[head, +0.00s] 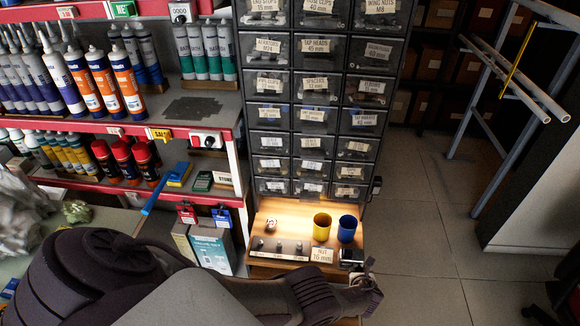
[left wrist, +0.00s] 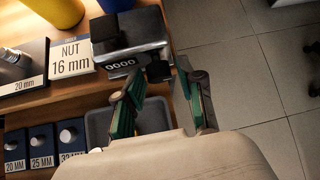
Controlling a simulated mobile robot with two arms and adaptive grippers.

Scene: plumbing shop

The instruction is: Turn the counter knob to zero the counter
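The counter (left wrist: 135,38) is a dark grey box at the edge of the wooden shelf in the left wrist view. Its small window appears to read 0000. A dark knob (left wrist: 158,71) sticks out from its side.
A yellow cup (head: 322,228) and a blue cup (head: 347,229) stand close behind the counter. A "NUT 16 mm" card (head: 321,255) is beside it. A drawer cabinet (head: 314,100) rises behind. The floor (head: 425,230) at right is mostly clear.

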